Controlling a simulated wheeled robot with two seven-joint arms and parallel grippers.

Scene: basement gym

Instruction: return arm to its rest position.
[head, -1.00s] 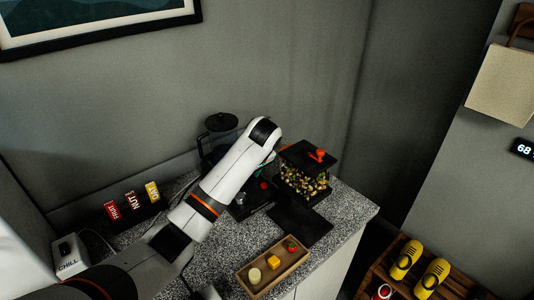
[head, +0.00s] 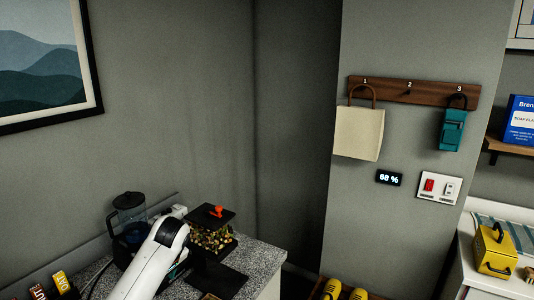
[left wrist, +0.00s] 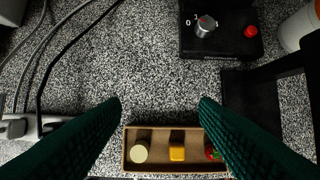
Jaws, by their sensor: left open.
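My left arm (head: 153,262) reaches up from the bottom of the head view over the speckled counter, between the blender and the box of nuts. Its gripper is mostly hidden there. In the left wrist view the two dark green fingers of my left gripper (left wrist: 160,108) are wide apart with nothing between them. My right gripper is in neither view.
The blender (head: 128,218) stands left of my arm; its base (left wrist: 222,42) shows in the wrist view. A clear box (head: 212,238) with an orange-knobbed lid stands right. A dark mat (head: 217,281) lies in front. Cables and a power strip (left wrist: 22,126) lie at left.

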